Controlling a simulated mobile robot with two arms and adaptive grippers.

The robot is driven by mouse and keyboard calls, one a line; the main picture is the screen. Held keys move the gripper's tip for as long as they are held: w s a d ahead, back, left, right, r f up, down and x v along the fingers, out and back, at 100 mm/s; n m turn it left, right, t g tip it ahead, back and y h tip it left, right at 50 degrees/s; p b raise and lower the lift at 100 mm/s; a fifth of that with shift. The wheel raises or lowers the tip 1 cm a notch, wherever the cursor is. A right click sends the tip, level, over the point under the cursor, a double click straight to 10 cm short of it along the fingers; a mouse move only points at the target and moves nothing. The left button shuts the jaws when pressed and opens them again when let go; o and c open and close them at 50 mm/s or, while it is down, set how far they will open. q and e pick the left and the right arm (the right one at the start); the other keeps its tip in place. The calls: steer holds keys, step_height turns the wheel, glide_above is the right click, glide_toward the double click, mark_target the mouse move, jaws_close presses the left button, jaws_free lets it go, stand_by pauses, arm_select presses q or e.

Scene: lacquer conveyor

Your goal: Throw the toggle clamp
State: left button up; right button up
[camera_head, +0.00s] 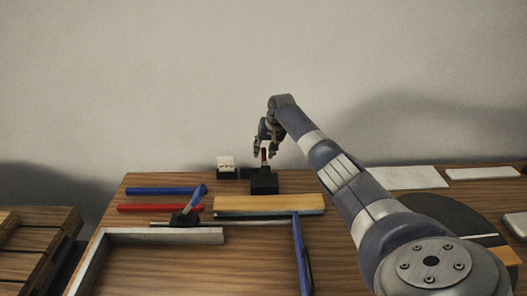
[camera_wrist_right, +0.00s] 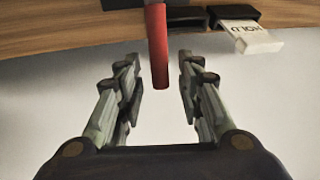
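The toggle clamp shows as a red upright handle (camera_head: 264,158) on a black base (camera_head: 264,183) at the back middle of the table. My right gripper (camera_head: 264,151) reaches down over the handle from above. In the right wrist view the red handle (camera_wrist_right: 157,45) comes in from the top, its free end between the two fingers of my right gripper (camera_wrist_right: 160,88). The fingers are open, with a gap on each side of the handle. My left gripper is in neither view.
A white block with lettering (camera_head: 226,161) in a black holder stands left of the clamp; its lettering (camera_wrist_right: 247,33) looks upside down in the wrist view. A blue-handled device (camera_head: 195,199), blue and red bars, a wood-topped block (camera_head: 268,204) and a metal frame (camera_head: 165,236) lie nearer.

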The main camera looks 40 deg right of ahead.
steer(key=shift+w+f, duration=0.3)
steer(key=shift+f, duration=0.35)
jaws_close()
